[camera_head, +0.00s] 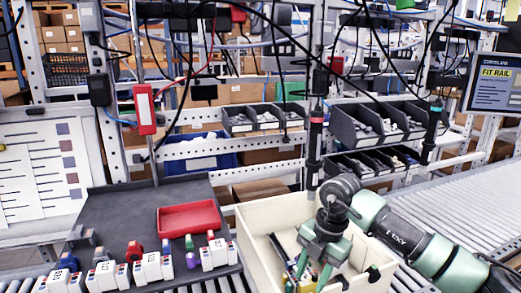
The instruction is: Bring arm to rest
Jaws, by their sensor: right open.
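My right arm (435,255) comes in from the right. Its green and dark gripper (312,268) points down over a cream bin (255,232). The gripper is open, with its fingertips low inside the bin's outline; I cannot tell whether they touch anything. A small item with yellow and dark parts (287,262) lies in the bin beside the fingers, partly hidden. Two dark hanging screwdrivers, one in the middle (316,135) and one at the right (433,122), hang behind the arm. My left gripper is not in view.
A dark mat (120,215) holds a red tray (188,219) and several white modules (150,268) along its front. Dark parts bins (262,118) stand on the rack behind. A roller conveyor (460,200) runs at the right. A monitor (495,82) stands upper right.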

